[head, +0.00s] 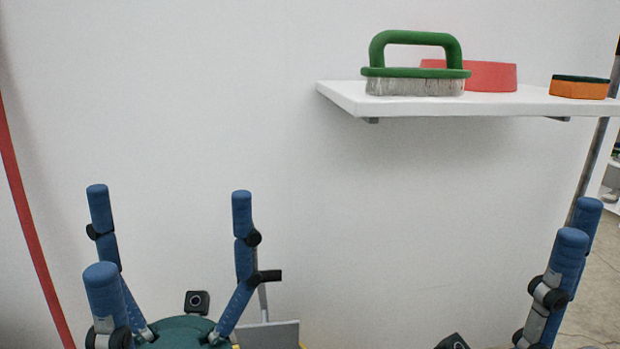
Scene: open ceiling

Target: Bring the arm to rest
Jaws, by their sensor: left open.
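My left gripper (165,225) stands at the lower left of the head view with its blue fingers pointing up. The fingers are spread wide apart and nothing is between them. Its green palm shows at the bottom edge. My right gripper (578,232) is partly in view at the lower right. Two of its blue fingers show close together, pointing up; the rest is cut off by the frame, so its opening cannot be told. Neither gripper touches the shelf or the things on it.
A white wall shelf (345,97) juts out at the upper right. On it are a green-handled brush (415,72), a red round object (490,76) behind it and an orange and green sponge (579,88). A grey pole (590,170) stands at the right.

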